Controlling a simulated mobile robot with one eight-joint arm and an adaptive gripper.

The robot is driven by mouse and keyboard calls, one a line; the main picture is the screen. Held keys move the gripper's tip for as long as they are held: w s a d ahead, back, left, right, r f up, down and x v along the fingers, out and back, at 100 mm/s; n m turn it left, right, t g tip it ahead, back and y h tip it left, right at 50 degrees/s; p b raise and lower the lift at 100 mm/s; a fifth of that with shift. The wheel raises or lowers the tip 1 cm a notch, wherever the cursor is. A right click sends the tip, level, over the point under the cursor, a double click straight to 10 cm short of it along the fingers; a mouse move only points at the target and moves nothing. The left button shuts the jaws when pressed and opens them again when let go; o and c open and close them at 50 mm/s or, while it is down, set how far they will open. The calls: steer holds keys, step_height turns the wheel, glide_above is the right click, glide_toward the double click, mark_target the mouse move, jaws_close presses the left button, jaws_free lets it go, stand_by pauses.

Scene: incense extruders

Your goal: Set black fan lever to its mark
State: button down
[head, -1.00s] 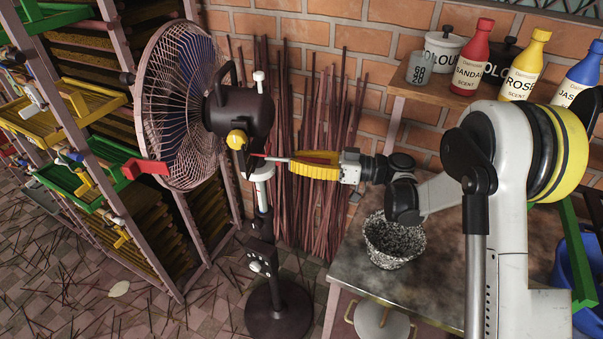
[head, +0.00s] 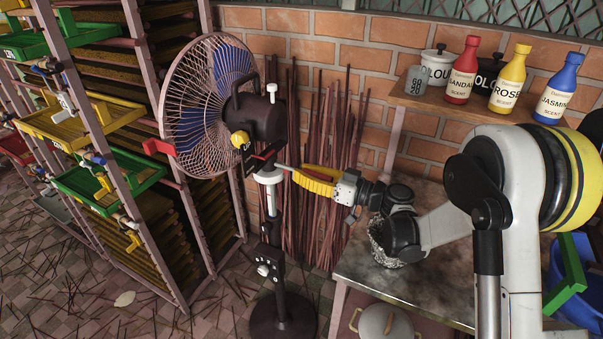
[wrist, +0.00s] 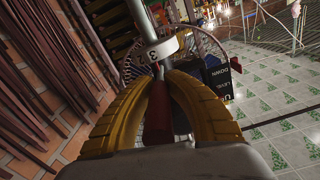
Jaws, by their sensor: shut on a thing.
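The black fan (head: 262,113) stands on a dark pole, its round cage (head: 205,105) facing left. Its lever is a thin rod (head: 284,167) at the pole, below the motor. In the wrist view a dark red grip (wrist: 158,120) lies between my yellow fingers. My gripper (head: 296,172) is shut on it, reaching in from the right and pointing up-left. A black plate (wrist: 218,82) beside the lever reads UP, LEVEL and DOWN. A white collar (wrist: 157,50) with numbers is on the pole just past my fingertips. I cannot tell the lever's exact position against the plate.
Incense racks (head: 150,150) stand left of the fan. Bundled sticks (head: 325,130) lean on the brick wall behind my gripper. A table (head: 400,290) with a speckled pot (head: 378,240) is under my arm. A shelf (head: 440,108) holds several scent bottles.

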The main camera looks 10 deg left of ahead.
steer(key=c, duration=1.3)
jaws_free()
steer(key=shift+s+d, duration=0.1)
steer(key=shift+o, duration=0.2)
steer(key=v, duration=1.2)
steer(key=shift+r, duration=0.1)
steer(key=s+d+r+m+t+h, duration=0.2)
steer(key=s+d+m+h, duration=1)
steer(key=s+d+h, duration=0.5)
steer(key=s+d, duration=0.4)
steer(key=s, duration=0.4)
steer(key=shift+r, duration=0.3)
